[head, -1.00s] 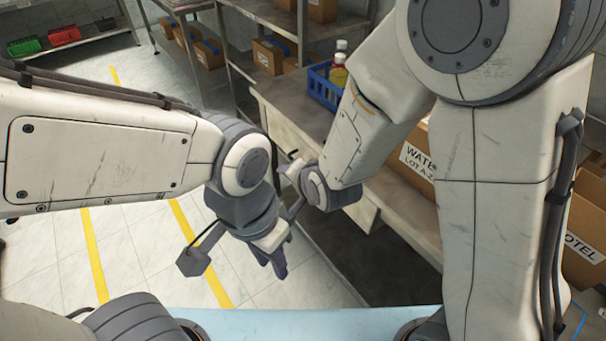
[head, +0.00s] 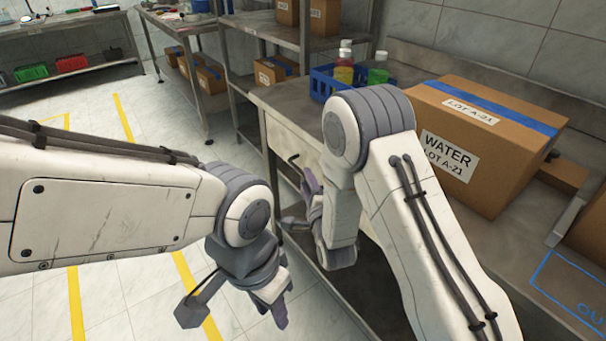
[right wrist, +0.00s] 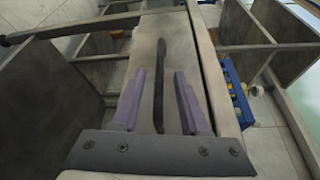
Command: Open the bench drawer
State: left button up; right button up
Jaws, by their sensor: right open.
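The bench drawer (head: 286,140) has a pale front below the bench top, partly hidden by my right arm. It looks flush with the bench. Its dark bar handle (head: 294,159) sticks out on the front. My right gripper (head: 300,203) is open in front of the drawer, below the handle in the head view. In the right wrist view the handle (right wrist: 160,75) runs upright between the two spread purple fingers (right wrist: 160,98), with a gap on each side. My left gripper (head: 277,308) hangs over the floor, away from the drawer; its finger gap is unclear.
On the bench top (head: 268,97) stand a blue crate (head: 322,84) with bottles and a large WATER carton (head: 480,140). A shelf rack (head: 255,30) stands behind. The tiled floor (head: 140,300) at left is clear.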

aim_at(303, 174)
jog(key=shift+x, duration=2.2)
grip_shut()
